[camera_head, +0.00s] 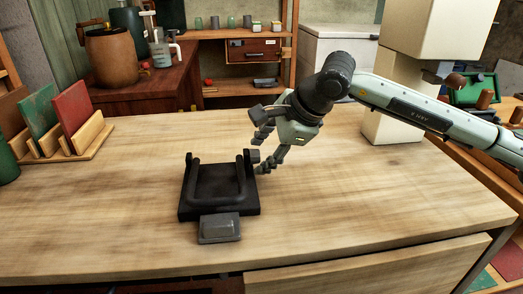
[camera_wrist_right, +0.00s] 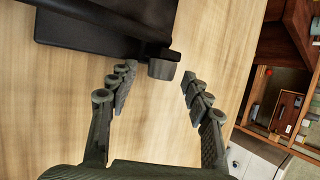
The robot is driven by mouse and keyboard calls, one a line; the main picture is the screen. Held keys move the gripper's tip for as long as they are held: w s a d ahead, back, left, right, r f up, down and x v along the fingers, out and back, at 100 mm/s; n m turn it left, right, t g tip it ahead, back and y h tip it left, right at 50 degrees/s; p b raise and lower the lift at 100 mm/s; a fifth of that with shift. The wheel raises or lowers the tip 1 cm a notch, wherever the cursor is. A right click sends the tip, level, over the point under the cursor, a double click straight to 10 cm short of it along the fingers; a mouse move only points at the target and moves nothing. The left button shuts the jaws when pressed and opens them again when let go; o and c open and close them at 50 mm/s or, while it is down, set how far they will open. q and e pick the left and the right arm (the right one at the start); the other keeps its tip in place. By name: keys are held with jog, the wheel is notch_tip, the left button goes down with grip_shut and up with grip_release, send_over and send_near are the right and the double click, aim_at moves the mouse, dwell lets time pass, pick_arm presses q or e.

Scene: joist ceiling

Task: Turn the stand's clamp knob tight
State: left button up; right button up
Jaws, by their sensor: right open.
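The black stand (camera_head: 218,207) sits on the wooden table, with a flat base and two raised side arms. Its clamp knob (camera_head: 254,156) is a small dark grey cylinder on the stand's right side. In the right wrist view the knob (camera_wrist_right: 164,68) sticks out from the black stand (camera_wrist_right: 85,30) at the upper middle. My right gripper (camera_head: 262,153) is open, its fingers pointing at the knob from the right. In the wrist view the gripper (camera_wrist_right: 157,92) has its two fingers apart, with the knob just beyond the gap between the tips. My left gripper is not in view.
A grey block (camera_head: 219,228) lies against the stand's front edge. A wooden rack (camera_head: 75,146) with green and red panels stands at the left. A cream column (camera_head: 392,125) rises at the back right.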

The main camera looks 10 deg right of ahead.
jog(key=shift+w+a+f, duration=0.1)
jog(key=shift+f, duration=0.05)
jog(key=shift+c, duration=0.4)
grip_shut()
